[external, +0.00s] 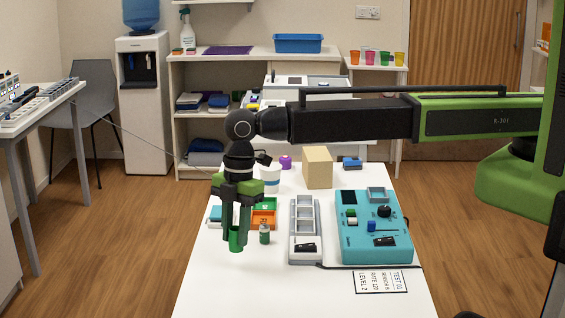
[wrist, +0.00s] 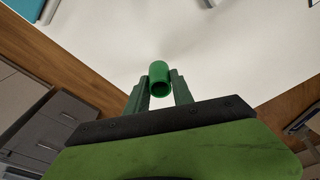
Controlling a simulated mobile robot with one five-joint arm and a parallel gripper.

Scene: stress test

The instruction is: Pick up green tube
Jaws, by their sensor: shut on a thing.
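A green tube (external: 236,241) is held between the fingertips of my gripper (external: 237,236) over the left front part of the white table. In the external view the fingers hide the tube's upper part. I cannot tell whether its bottom touches the table.
A small green jar (external: 265,234) stands just right of the tube. Orange and green trays (external: 263,220) and a white cup (external: 270,179) are behind. A grey slotted block (external: 304,228) and a teal control box (external: 372,228) stand to the right. The table's front (external: 290,295) is clear.

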